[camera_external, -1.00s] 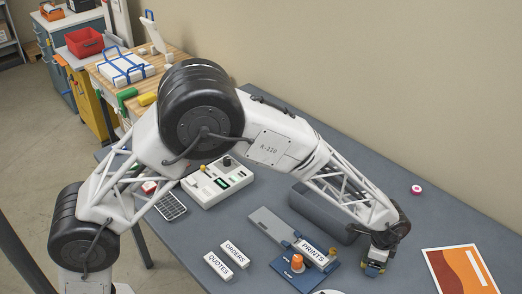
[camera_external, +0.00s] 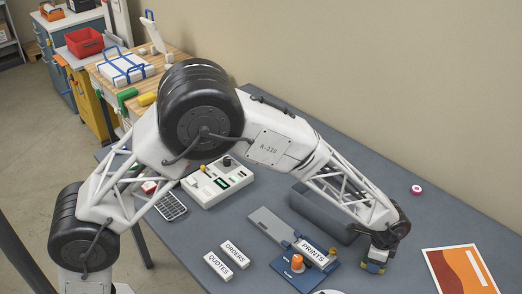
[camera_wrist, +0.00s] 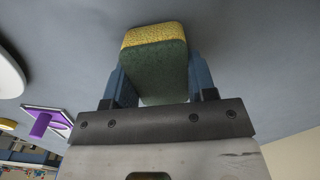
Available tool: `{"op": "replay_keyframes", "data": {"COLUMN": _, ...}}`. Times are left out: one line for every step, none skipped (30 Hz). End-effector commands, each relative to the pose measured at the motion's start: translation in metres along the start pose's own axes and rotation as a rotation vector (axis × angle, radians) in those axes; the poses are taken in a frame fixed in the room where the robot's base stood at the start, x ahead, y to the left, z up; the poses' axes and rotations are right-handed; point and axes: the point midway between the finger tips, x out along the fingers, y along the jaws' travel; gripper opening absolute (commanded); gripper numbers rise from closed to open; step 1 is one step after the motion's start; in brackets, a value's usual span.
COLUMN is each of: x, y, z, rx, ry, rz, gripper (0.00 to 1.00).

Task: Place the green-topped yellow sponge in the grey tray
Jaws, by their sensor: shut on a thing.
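The sponge (camera_wrist: 155,68) is a block with a yellow part and a dark green face, seen close up in the wrist view. My gripper (camera_wrist: 160,80) is shut on it, with a blue finger on each side. In the external view my gripper (camera_external: 374,266) is low over the table at the right, and only a small yellowish bit of the sponge shows there. The grey tray (camera_external: 318,217) lies behind my forearm, to the left of my gripper, partly hidden by the arm. Its inside is mostly hidden. Whether the sponge touches the table is unclear.
A blue-based device with an orange knob (camera_external: 297,262) and a PRINTS block (camera_external: 314,252) stand left of my gripper. ORDERS (camera_external: 234,254) and QUOTES (camera_external: 218,267) blocks lie farther left. An orange-and-white sheet (camera_external: 460,272) lies right. A pink-and-white roll (camera_external: 416,189) sits behind.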

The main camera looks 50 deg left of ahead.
Motion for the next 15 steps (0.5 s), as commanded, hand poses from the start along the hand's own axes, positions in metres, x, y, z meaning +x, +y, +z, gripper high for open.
{"op": "replay_keyframes", "data": {"x": 0.000, "y": 0.000, "z": 0.000, "rx": 0.000, "ry": 0.000, "rz": 0.000, "gripper": 0.27}}
{"op": "replay_keyframes", "data": {"x": 0.000, "y": 0.000, "z": 0.000, "rx": 0.000, "ry": 0.000, "rz": 0.000, "gripper": 0.27}}
{"op": "replay_keyframes", "data": {"x": -0.001, "y": 0.000, "z": 0.000, "rx": 0.000, "ry": 0.000, "rz": 0.000, "gripper": 0.27}}
{"op": "replay_keyframes", "data": {"x": -0.001, "y": 0.000, "z": 0.000, "rx": 0.000, "ry": 0.000, "rz": 0.000, "gripper": 0.27}}
{"op": "replay_keyframes", "data": {"x": -0.002, "y": 0.000, "z": 0.000, "rx": 0.000, "ry": 0.000, "rz": 0.000, "gripper": 0.27}}
{"op": "replay_keyframes", "data": {"x": -0.003, "y": 0.000, "z": 0.000, "rx": 0.000, "ry": 0.000, "rz": 0.000, "gripper": 0.27}}
{"op": "replay_keyframes", "data": {"x": -0.004, "y": 0.000, "z": 0.000, "rx": 0.000, "ry": 0.001, "rz": 0.000, "gripper": 0.27}}
{"op": "replay_keyframes", "data": {"x": -0.006, "y": 0.000, "z": 0.000, "rx": 0.000, "ry": 0.001, "rz": 0.000, "gripper": 0.27}}
{"op": "replay_keyframes", "data": {"x": -0.009, "y": 0.000, "z": 0.000, "rx": 0.000, "ry": 0.000, "rz": 0.000, "gripper": 0.27}}
{"op": "replay_keyframes", "data": {"x": -0.011, "y": 0.000, "z": 0.000, "rx": 0.000, "ry": 0.000, "rz": 0.000, "gripper": 0.27}}
{"op": "replay_keyframes", "data": {"x": -0.014, "y": 0.000, "z": 0.000, "rx": 0.000, "ry": 0.000, "rz": 0.000, "gripper": 0.27}}
{"op": "replay_keyframes", "data": {"x": -0.019, "y": 0.000, "z": 0.000, "rx": 0.000, "ry": 0.001, "rz": 0.000, "gripper": 0.27}}
{"op": "replay_keyframes", "data": {"x": -0.022, "y": 0.000, "z": 0.000, "rx": 0.000, "ry": 0.001, "rz": -0.001, "gripper": 0.27}}
{"op": "replay_keyframes", "data": {"x": -0.026, "y": 0.000, "z": 0.000, "rx": 0.000, "ry": 0.001, "rz": -0.001, "gripper": 0.27}}
{"op": "replay_keyframes", "data": {"x": -0.032, "y": 0.000, "z": 0.000, "rx": 0.000, "ry": 0.002, "rz": -0.001, "gripper": 0.27}}
